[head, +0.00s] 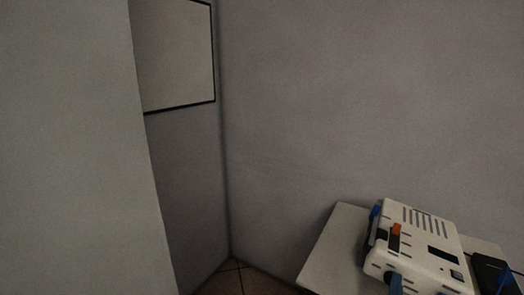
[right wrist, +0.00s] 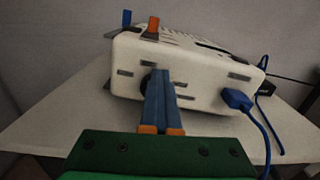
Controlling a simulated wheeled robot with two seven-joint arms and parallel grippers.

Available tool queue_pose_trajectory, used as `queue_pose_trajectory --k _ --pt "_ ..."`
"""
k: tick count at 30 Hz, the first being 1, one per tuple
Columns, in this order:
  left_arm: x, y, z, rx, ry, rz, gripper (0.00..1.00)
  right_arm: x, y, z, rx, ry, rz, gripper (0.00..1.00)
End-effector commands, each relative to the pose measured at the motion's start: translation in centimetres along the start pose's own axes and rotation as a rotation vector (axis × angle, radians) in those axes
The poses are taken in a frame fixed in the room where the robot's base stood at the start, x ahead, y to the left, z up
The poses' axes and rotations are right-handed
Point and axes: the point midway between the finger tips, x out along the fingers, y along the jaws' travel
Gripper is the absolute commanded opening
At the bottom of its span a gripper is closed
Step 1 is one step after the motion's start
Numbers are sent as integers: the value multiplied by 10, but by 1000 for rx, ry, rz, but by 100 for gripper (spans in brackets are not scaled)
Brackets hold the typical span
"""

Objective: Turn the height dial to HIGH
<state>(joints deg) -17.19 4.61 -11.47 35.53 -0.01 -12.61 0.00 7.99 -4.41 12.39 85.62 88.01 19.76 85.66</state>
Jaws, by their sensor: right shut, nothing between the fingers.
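A white box-shaped device (head: 428,255) stands on a table at the lower right of the head view. Its front face fills the middle of the right wrist view (right wrist: 205,92). My right gripper (right wrist: 159,72) is shut and empty, its blue fingertips at that front face. A dark round part, possibly the dial (right wrist: 146,82), shows just left of the fingers and is mostly hidden by them. I cannot read any setting or tell whether the fingers touch it. The gripper's blue fingers (head: 396,280) also show at the bottom of the head view. My left gripper is not in view.
The white table (head: 330,252) has free room left of the device. An orange-tipped part (head: 395,236) is on the device's top. A blue plug (right wrist: 236,99) with a cable is at its front right. A black box (head: 490,270) lies to the right. Walls stand behind.

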Motion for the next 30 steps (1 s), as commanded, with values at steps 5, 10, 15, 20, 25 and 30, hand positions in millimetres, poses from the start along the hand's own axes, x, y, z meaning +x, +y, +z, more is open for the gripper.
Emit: queue_pose_trajectory --k 5,10,15,20,25,30 --pt "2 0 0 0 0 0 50 -4 2 -16 -1 33 6 0" --pt "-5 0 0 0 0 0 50 -4 0 -9 0 33 7 0" --pt "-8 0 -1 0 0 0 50 -14 -1 -8 -1 34 7 0" --pt "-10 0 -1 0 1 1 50 -41 -1 -7 -1 32 6 0" --pt "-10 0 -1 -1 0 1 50 -61 -2 -4 -2 25 4 0" --pt "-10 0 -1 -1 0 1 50 -63 -2 -1 -3 21 3 0"
